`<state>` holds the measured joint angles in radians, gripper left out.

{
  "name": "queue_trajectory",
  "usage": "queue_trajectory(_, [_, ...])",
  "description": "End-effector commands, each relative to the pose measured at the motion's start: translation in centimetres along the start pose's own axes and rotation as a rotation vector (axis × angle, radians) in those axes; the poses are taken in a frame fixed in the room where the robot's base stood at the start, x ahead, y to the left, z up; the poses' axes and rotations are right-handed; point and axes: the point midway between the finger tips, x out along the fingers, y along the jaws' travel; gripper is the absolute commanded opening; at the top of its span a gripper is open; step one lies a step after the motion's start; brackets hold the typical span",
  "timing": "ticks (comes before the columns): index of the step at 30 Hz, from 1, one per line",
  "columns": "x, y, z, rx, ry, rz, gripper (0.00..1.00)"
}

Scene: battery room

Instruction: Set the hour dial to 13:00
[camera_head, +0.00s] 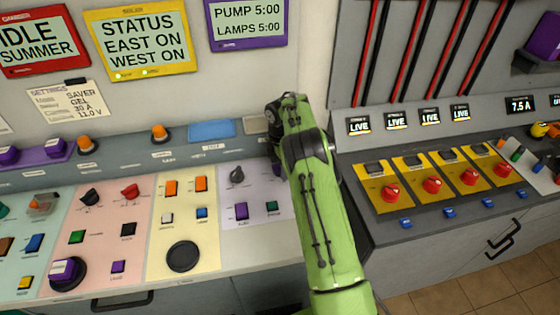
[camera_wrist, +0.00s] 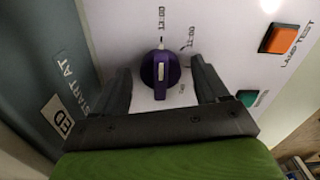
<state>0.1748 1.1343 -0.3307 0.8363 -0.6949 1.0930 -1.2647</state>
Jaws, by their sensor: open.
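The hour dial (camera_wrist: 172,72) is a round purple knob with a pale stripe on its grip, in the middle of the wrist view. The stripe runs nearly up and down in the picture. A printed mark above it reads 12:00 or 13:00, too small to be sure; another hour mark stands to its upper right. My gripper (camera_wrist: 161,74) is open, with one dark finger on each side of the dial. I cannot tell whether the fingers touch it. In the head view my green arm covers this area, and neither dial nor gripper shows clearly.
An orange button (camera_wrist: 278,38) labelled LAMP TEST and a green button (camera_wrist: 246,97) sit right of the dial. In the head view, a purple-framed screen (camera_head: 246,22) reads PUMP 5:00, LAMPS 5:00. Red rotary switches (camera_head: 391,192) stand on the right-hand console.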

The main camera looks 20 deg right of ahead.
Motion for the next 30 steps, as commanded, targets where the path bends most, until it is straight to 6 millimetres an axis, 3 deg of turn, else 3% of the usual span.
queue_trajectory(5, [-3.0, 0.1, 0.1, 0.001, 0.0, 0.006, 0.74])
queue_trajectory(12, [-10.2, 0.1, 0.1, 0.001, 0.0, 0.007, 0.74])
queue_trajectory(18, [-14.6, 0.1, 0.0, 0.0, 0.0, 0.004, 0.74])
queue_trajectory(22, [-15.8, 0.0, 0.0, 0.0, 0.0, 0.002, 0.74])
queue_trajectory(30, [-15.7, 0.0, 0.0, 0.0, 0.0, 0.001, 0.74])
